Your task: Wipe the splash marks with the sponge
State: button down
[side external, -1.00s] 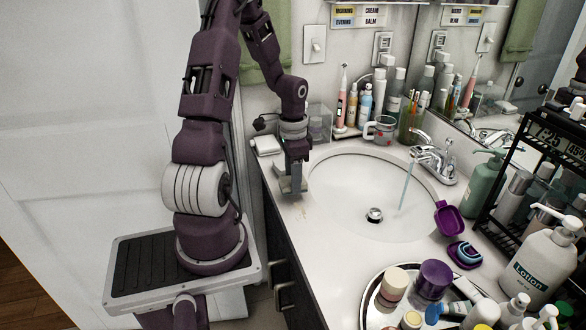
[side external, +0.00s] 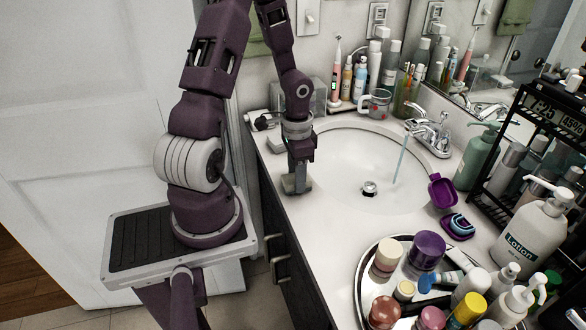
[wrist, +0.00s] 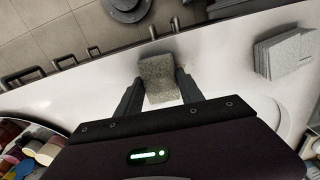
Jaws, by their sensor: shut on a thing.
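My gripper (side external: 297,180) points down at the counter strip left of the sink basin. It is shut on a grey, speckled sponge (wrist: 158,78), which sits between the two fingers in the wrist view. In the side view the sponge (side external: 296,187) shows as a small grey block at the fingertips, low at the counter surface; exact contact is hard to tell.
The white basin (side external: 350,185) has water running from the faucet (side external: 430,132). A crowded round tray (side external: 361,290) stands in front. A grey stack (wrist: 285,52) lies on the counter behind the gripper. Cabinet handles (side external: 276,268) are below the counter's left edge.

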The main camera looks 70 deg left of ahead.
aim_at(301, 196)
jog(key=d, duration=0.2)
jog(key=shift+d+f, duration=0.1)
jog(key=shift+d, duration=0.85)
jog(key=shift+a, duration=1.75)
jog(key=shift+a+f, duration=0.1)
jog(key=shift+a, duration=3.5)
notch_tip(301, 196, up, 9)
jog(key=shift+f, duration=0.2)
